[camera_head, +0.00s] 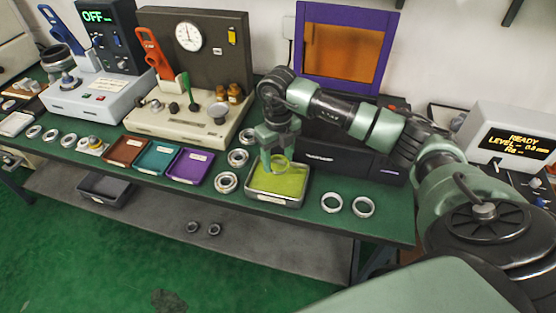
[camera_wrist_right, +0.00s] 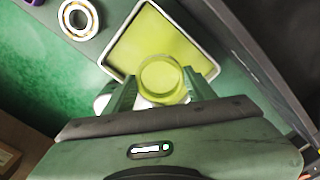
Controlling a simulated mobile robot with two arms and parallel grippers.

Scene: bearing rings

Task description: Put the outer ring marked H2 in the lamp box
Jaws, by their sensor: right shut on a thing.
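My right gripper (camera_head: 274,165) points down at the shallow tray (camera_head: 262,200) of yellow-green liquid or lining. It is shut on a ring (camera_head: 280,161), held at or just above the tray's surface; I cannot tell if it touches. In the right wrist view the ring (camera_wrist_right: 142,76) sits between the two fingers (camera_wrist_right: 160,90) and looks yellow-green. No H2 mark is readable on it. A purple-framed box with an orange front (camera_head: 341,48), perhaps the lamp box, stands at the back behind my right arm. My left gripper is not in view.
Two plain rings (camera_head: 363,207) lie right of the tray. Several bearings (camera_head: 226,182) lie to its left, beside brown, teal and purple trays (camera_head: 186,167). A black case (camera_head: 340,158) lies behind the tray.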

